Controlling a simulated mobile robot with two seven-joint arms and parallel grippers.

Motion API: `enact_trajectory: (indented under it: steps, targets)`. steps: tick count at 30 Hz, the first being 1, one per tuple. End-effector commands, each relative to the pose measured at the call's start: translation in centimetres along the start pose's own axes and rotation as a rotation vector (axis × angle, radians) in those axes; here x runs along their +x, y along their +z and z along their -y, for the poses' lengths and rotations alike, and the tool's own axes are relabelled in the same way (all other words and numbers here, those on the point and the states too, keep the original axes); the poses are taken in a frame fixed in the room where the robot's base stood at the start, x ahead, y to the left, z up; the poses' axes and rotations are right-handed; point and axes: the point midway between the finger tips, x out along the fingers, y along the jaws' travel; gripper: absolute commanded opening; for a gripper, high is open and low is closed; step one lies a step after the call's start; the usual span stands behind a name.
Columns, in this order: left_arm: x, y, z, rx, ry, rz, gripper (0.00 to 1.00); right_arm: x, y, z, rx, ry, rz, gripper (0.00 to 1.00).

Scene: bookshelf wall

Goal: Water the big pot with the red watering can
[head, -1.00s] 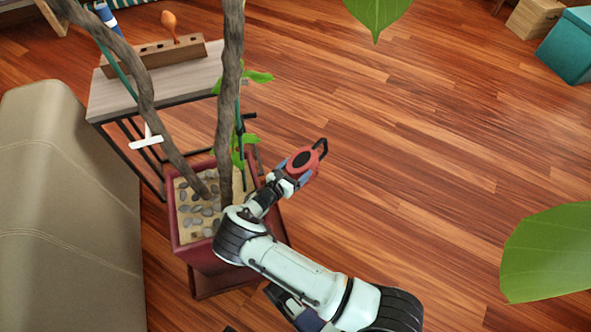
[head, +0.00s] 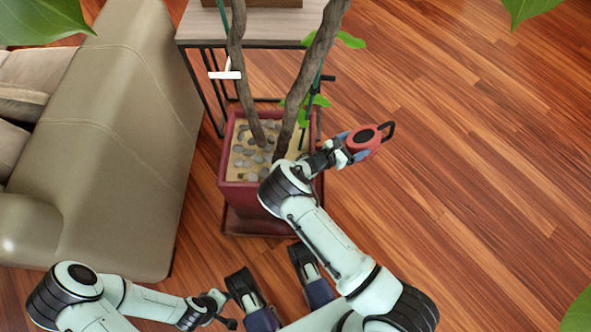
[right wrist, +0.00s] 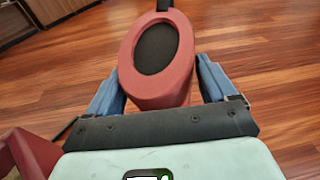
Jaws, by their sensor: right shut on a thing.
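The red watering can (head: 359,144) has a dark oval top and a black handle. My right gripper (head: 350,153) is shut on it and holds it beside the right rim of the big pot. In the right wrist view the can (right wrist: 181,85) sits between the blue fingers (right wrist: 160,88). I cannot make out its spout. The big dark red pot (head: 236,172) holds sand-coloured soil, grey pebbles and two thick stems (head: 303,75). My right arm covers part of its near right side. My left gripper (head: 222,308) is low in the head view, too small to read.
A beige sofa (head: 130,120) stands left of the pot. A small table (head: 265,27) with a dark frame is behind it. Green leaves (head: 40,22) hang at the upper edges of the head view. The wooden floor (head: 480,160) at right is clear.

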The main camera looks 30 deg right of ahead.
Motion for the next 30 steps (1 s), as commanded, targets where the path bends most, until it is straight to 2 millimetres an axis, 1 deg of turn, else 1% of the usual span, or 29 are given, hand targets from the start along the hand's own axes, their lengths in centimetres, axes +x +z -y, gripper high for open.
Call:
enact_trajectory:
  steps: [3, 6, 16, 24, 30]
  targets:
    - [0.0, 0.0, 0.0, 0.000, 0.000, 0.000, 0.39, -0.1, 0.7, 0.0, -0.005, -0.002, 0.035, 0.43]
    - [0.1, 0.0, 0.0, 0.000, 0.000, 0.000, 0.39, -0.1, 1.0, 0.0, -0.008, -0.004, 0.050, 0.43]
    - [0.1, 0.0, 0.0, 0.000, 0.000, 0.000, 0.39, -0.2, 1.1, 0.0, -0.009, -0.005, 0.056, 0.43]
    - [0.2, 0.0, 0.0, 0.000, 0.000, 0.000, 0.39, -0.5, 2.1, 0.0, -0.019, -0.010, 0.112, 0.43]
    - [0.2, 0.0, 0.0, 0.000, 0.000, 0.000, 0.39, -0.5, 2.3, 0.1, -0.021, -0.011, 0.121, 0.43]
